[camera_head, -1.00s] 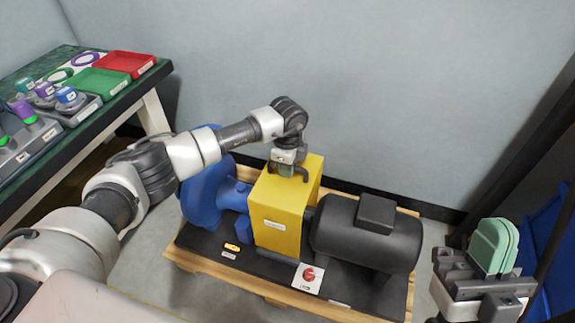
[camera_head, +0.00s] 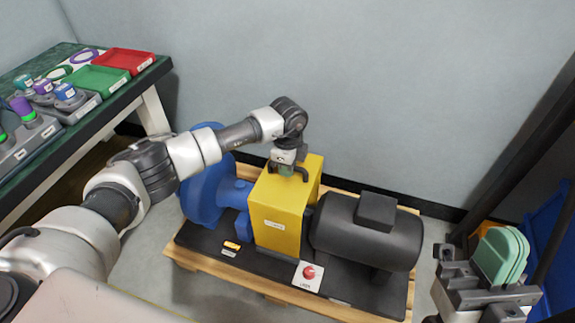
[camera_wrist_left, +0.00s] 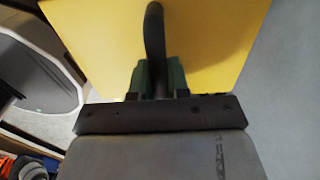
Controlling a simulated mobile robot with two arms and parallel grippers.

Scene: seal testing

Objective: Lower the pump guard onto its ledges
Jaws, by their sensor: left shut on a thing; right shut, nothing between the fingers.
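The yellow pump guard (camera_head: 277,222) is a box that stands upright between the blue pump (camera_head: 205,192) and the dark motor (camera_head: 366,232). My left gripper (camera_head: 286,169) is at the top of the guard, shut on its dark handle. In the left wrist view the handle (camera_wrist_left: 154,35) runs between the green fingers of the left gripper (camera_wrist_left: 158,78), with the yellow guard (camera_wrist_left: 215,40) behind it. The ledges are hidden, and I cannot tell whether the guard touches them. My right gripper (camera_head: 500,255), with green fingers together, is at the lower right, away from the guard.
The pump and motor sit on a dark base on a wooden pallet (camera_head: 270,297). A red button (camera_head: 309,272) on a white plate is at its front. At left, a green bench holds a red tray (camera_head: 124,62), a green tray (camera_head: 98,82) and several fixtures. A grey wall stands behind.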

